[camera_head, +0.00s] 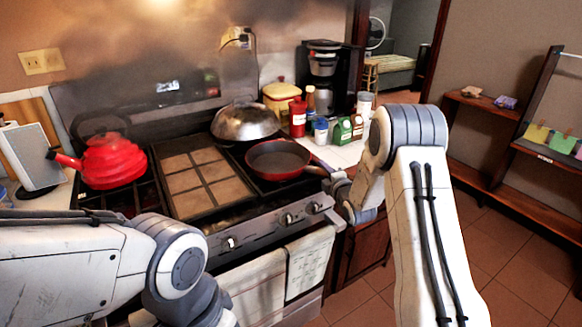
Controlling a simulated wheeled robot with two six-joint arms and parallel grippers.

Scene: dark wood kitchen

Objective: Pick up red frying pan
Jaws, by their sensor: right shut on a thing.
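The red frying pan (279,158) with a dark inside is at the right front of the stove, its short handle pointing right. My right gripper (334,184) is at the end of that handle and shut on it. My own wrist hides part of the fingers. The pan looks level; I cannot tell whether it rests on the burner or is slightly raised. My left arm comes in at the lower left, and its gripper is out of view below the edge.
A metal domed lid or wok (245,121) stands close behind the pan. A red kettle (112,161) is at the stove's left. Bottles, a yellow canister (282,97) and a coffee maker (329,74) crowd the right counter. Towels (308,262) hang in front.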

